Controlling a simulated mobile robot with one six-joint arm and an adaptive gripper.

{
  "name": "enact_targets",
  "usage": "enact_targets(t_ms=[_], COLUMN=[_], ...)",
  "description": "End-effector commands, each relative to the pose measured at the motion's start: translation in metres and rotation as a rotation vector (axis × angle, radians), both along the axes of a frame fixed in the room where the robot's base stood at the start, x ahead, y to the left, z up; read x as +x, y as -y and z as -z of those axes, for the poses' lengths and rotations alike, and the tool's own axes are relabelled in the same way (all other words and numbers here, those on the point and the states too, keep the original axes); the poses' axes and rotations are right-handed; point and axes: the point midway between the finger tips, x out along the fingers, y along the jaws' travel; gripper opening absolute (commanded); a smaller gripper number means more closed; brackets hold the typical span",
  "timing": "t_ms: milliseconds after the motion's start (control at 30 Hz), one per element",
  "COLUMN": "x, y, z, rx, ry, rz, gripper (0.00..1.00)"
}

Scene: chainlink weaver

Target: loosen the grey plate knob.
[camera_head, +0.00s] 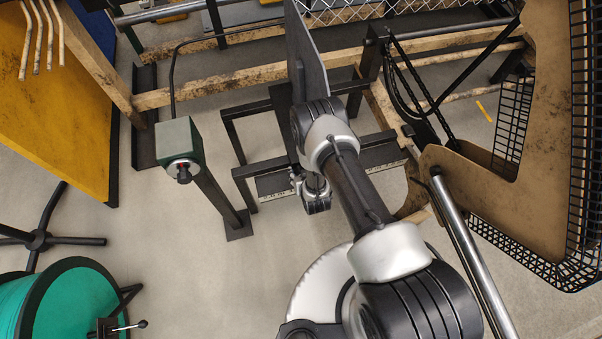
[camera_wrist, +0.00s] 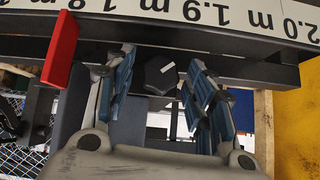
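In the wrist view my gripper (camera_wrist: 160,62) is open, its two blue-padded fingers apart. Between and beyond the fingertips is a dark, faceted block (camera_wrist: 160,76) with a small pale mark. It may be the plate knob, but I cannot tell for sure. A gap shows between it and each finger, so the gripper is not closed on it. In the head view a tall grey plate (camera_head: 308,50) stands upright on the dark frame, behind my arm. My wrist is low beside the frame there, and the fingertips and any knob cannot be made out.
A measuring scale (camera_wrist: 210,14) on a dark beam crosses the top of the wrist view. A red plate (camera_wrist: 62,48) stands left of the fingers. In the head view a green box on a post (camera_head: 180,142) stands left, and a brown panel with black mesh (camera_head: 545,130) right.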

Motion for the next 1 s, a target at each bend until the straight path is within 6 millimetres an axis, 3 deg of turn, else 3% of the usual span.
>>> enact_targets(t_ms=[567, 1000], x=[-0.0003, -0.001], y=[0.0001, -0.0032], z=[0.0, 0.0002], rx=[0.0, -0.096], ry=[0.0, 0.028], rz=[0.0, -0.003], gripper=[0.08, 0.08])
